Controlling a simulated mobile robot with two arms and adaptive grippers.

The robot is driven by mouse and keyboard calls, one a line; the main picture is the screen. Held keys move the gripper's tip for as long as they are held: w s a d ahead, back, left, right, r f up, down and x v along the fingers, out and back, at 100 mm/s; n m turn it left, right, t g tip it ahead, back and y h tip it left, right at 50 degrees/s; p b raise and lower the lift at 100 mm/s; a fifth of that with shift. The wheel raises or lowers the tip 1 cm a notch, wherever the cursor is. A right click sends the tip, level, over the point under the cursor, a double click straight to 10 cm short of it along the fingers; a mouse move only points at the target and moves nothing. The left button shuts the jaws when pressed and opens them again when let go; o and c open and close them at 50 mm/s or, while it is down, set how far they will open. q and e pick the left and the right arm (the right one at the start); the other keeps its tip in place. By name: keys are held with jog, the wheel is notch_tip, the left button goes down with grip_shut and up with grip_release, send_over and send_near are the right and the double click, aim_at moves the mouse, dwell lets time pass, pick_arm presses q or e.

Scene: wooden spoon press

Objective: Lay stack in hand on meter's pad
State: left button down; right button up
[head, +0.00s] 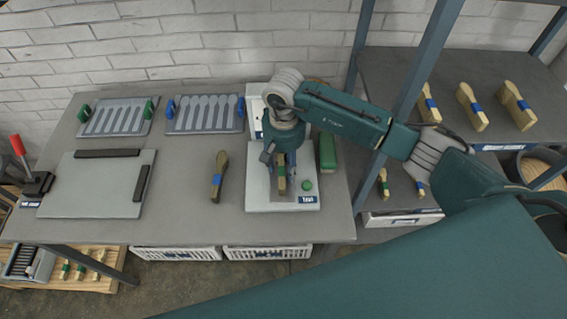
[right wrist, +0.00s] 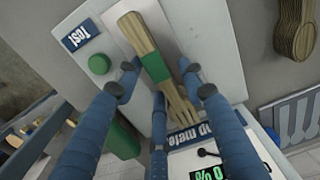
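The meter (head: 262,185) is a white unit on the table with a "Test" label and a green button (head: 307,185); its grey pad (right wrist: 118,30) shows in the right wrist view. A wooden spoon stack with a green band (right wrist: 157,68) lies over the pad, slanted; it also shows in the head view (head: 281,178). My right gripper (right wrist: 159,68) is around the stack, pointing down, its fingers on both sides of the green band. A small gap shows at the right finger, so it looks open. Whether the stack rests fully on the pad is hard to see. My left gripper is out of view.
A blue-banded stack (head: 219,175) lies left of the meter. A green block (head: 327,153) stands close on its right. Two slotted trays (head: 115,117) (head: 205,114), a grey board (head: 90,190) and a red-handled press (head: 25,170) are farther left.

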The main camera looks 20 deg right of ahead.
jog(key=shift+w+r+b, duration=0.1)
jog(key=shift+r+b, duration=0.3)
jog(key=shift+r, duration=0.1)
notch_tip(320, 180, up, 11)
jog(key=b, duration=0.3)
jog(key=shift+r, duration=0.1)
dwell(1.1)
